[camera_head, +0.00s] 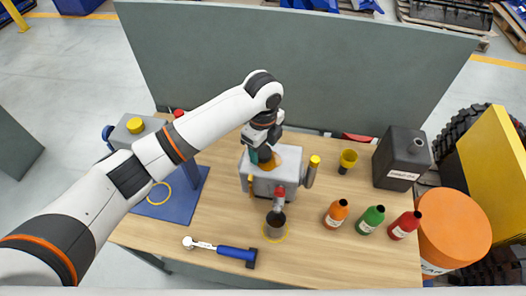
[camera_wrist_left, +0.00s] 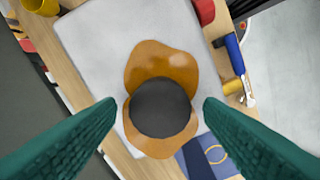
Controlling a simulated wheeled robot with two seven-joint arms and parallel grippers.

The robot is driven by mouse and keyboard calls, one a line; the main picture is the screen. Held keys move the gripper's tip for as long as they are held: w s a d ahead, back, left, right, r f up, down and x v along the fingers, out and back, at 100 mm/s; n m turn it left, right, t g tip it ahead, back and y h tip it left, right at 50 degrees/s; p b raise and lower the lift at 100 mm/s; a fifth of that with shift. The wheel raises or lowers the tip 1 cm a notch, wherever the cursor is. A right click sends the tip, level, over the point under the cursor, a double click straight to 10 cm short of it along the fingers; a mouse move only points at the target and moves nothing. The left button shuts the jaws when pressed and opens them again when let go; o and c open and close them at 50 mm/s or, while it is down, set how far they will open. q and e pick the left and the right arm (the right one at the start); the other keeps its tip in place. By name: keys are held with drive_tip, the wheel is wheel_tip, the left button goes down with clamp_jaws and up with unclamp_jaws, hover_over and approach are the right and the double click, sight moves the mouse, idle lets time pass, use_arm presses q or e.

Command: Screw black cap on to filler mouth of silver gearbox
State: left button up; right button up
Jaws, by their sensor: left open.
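The silver gearbox (camera_head: 258,186) stands on the wooden bench, and its pale top (camera_wrist_left: 90,45) fills much of the left wrist view. The black cap (camera_wrist_left: 160,107) sits over an amber oily patch (camera_wrist_left: 160,62) on that top. The filler mouth is hidden under the cap; I cannot tell whether the thread is engaged. My left gripper (camera_head: 263,158) reaches down over the gearbox. Its two teal fingers (camera_wrist_left: 160,112) are open, one on each side of the cap, with gaps between them and it. My right gripper is not in view.
A black cup (camera_head: 275,222) stands before the gearbox below a red-ended fitting. Orange (camera_head: 336,214), green (camera_head: 370,219) and red (camera_head: 405,225) bottles and a dark canister (camera_head: 401,160) are to the right. A blue-handled wrench (camera_head: 237,253) lies in front. A grey panel (camera_head: 320,75) stands behind.

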use_arm(q)
drive_tip(key=n, duration=2.5)
drive_tip(key=shift+n, duration=0.3)
drive_tip(key=n, duration=0.3)
drive_tip(key=shift+n, duration=0.3)
drive_tip(key=shift+f, duration=0.1)
